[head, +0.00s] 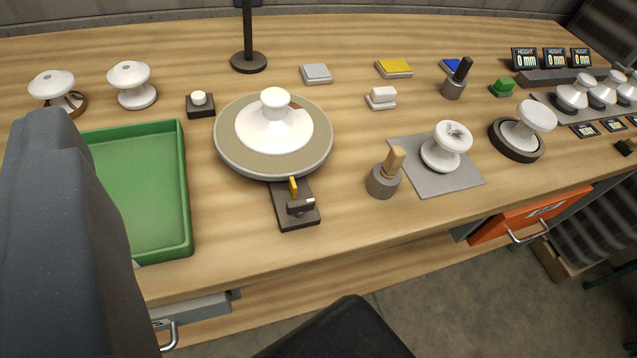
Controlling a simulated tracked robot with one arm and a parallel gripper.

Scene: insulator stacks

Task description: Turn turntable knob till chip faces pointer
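The turntable (228,151) is a round beige disc with a grey rim, near the middle of the bench. A white insulator (274,125) stands upright on it. A small brownish patch (297,106) shows at the insulator's back right edge; I cannot tell for sure that it is the chip. A yellow pointer (293,187) stands at the disc's front edge. A dark knob (299,207) with a white mark sits just in front of it on a dark base plate. Dark parts of my own body cover the left and bottom edges. No gripper fingertips show.
A green tray (186,205) lies left of the turntable. A black block with a white button (200,105) and a black post (248,60) stand behind. A grey cup with a wooden handle (384,180) and a grey mat (455,183) with a speckled insulator (445,148) are right.

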